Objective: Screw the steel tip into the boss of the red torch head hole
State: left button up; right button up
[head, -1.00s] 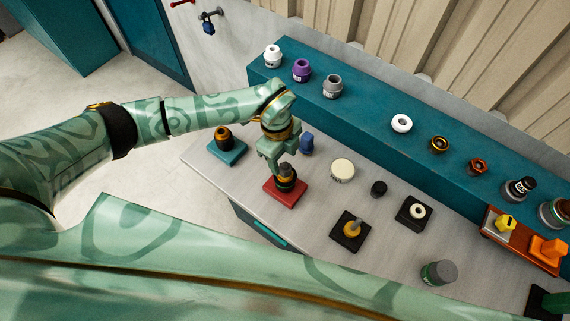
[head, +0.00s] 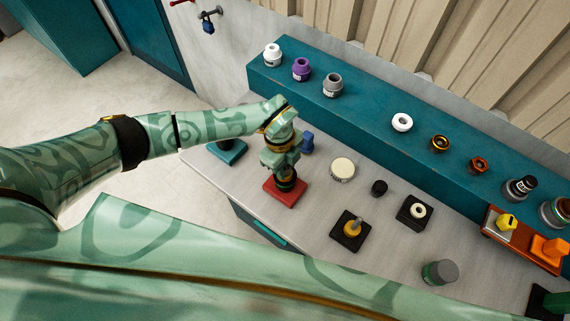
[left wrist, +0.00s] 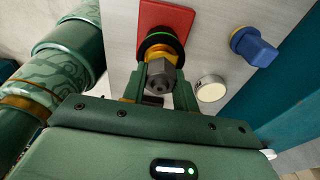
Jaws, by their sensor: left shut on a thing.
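The red torch head hole has a red square base (head: 284,193), also in the left wrist view (left wrist: 172,17). On it stands a round black body (head: 288,186) with a thin green ring and a gold collar (left wrist: 160,51). My left gripper (head: 284,172) is directly above it, pointing down. Its fingers are shut on the grey hexagonal steel tip (left wrist: 161,76), which has a small hole in its end facing the wrist camera. The tip lines up with the gold collar and seems to touch it; I cannot tell how deep it sits. My right gripper is out of view.
A blue knob-like part (head: 307,143) and a cream disc (head: 342,169) stand close by. A teal base (head: 230,152) is left, partly behind my arm. Black bases (head: 351,231) stand right. Several collars line the teal shelf (head: 365,103).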

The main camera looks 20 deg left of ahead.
pick_arm(q)
jog(key=m, duration=0.6)
jog(key=shift+w+m+g, duration=0.15)
jog(key=shift+m+g, duration=0.15)
jog(key=m+y, duration=0.1)
jog(key=m, duration=0.4)
jog(key=o, duration=0.8)
